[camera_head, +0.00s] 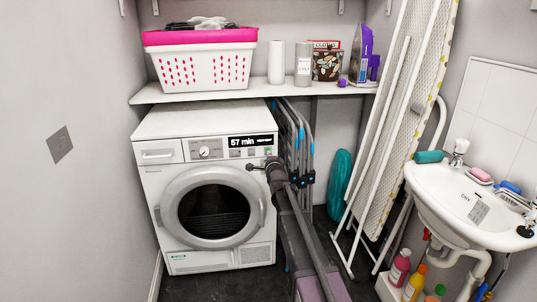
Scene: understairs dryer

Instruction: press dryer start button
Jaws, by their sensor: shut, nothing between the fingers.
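The white dryer (147,195) stands under the shelf, its round glass door (213,211) closed. Its control panel has a dial (205,152) and a lit display (249,141) reading "57 min". A row of small buttons (251,152) sits under the display, with a small green mark near the right end. Which one is the start button is too small to tell. My gripper (251,167) is shut and empty, in front of the dryer's upper right, just below the button row. Whether it touches the front cannot be told.
A shelf (215,95) above holds a white and pink laundry basket (203,68) and several containers. Folded blue-grey racks (297,130) lean right of the dryer. An ironing board (405,120) and a sink (445,190) stand further right. Dark floor (215,286) lies clear before the dryer.

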